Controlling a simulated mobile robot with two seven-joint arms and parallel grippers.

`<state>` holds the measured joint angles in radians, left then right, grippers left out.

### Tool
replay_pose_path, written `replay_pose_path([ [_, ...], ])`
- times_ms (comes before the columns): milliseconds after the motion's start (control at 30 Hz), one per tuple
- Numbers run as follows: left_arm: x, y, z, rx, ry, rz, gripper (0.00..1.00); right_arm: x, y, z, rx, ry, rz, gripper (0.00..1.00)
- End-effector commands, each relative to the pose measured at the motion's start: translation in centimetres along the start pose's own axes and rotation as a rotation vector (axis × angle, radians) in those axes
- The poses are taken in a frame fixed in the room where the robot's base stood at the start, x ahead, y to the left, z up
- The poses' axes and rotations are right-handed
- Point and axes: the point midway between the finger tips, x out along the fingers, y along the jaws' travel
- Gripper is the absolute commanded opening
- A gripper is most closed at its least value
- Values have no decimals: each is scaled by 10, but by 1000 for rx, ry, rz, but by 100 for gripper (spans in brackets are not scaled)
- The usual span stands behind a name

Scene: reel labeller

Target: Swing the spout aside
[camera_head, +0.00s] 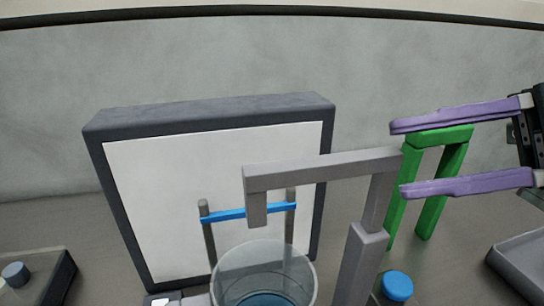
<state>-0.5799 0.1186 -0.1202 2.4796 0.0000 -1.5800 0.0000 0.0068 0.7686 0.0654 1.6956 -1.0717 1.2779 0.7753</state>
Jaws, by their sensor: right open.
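The grey spout (320,168) is a horizontal arm on a square post (362,262). Its short downturned end hangs above a clear round vessel (263,272) with bluish contents at the bottom. A green frame handle (434,137) with two legs stands just right of the post; whether it joins the spout is unclear. My right gripper (396,158) comes in from the right with purple fingers spread apart. Its upper finger overlaps the handle's top bar and its lower finger crosses the handle's legs in the picture; contact cannot be told. My left gripper is not in view.
A white panel with a dark frame (210,106) stands behind the vessel, with a blue crossbar (222,215) on grey posts before it. A blue knob (397,286) sits right of the post. A dark box (45,276) is at lower left and a grey tray (522,262) at lower right.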

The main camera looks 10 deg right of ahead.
Motion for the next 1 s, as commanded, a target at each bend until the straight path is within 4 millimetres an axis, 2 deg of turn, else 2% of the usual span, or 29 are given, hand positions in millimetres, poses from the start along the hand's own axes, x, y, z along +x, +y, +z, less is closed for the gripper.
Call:
replay_pose_path([
  [300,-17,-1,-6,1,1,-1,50,60,4,-4,0,6,6,50],
  [433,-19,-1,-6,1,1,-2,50,76,4,-2,1,3,7,50],
  [600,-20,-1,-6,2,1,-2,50,85,2,-2,0,3,5,50],
  [833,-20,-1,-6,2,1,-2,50,86,2,-2,-1,2,4,48],
  [1000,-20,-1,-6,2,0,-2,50,85,2,-2,0,2,5,29],
])
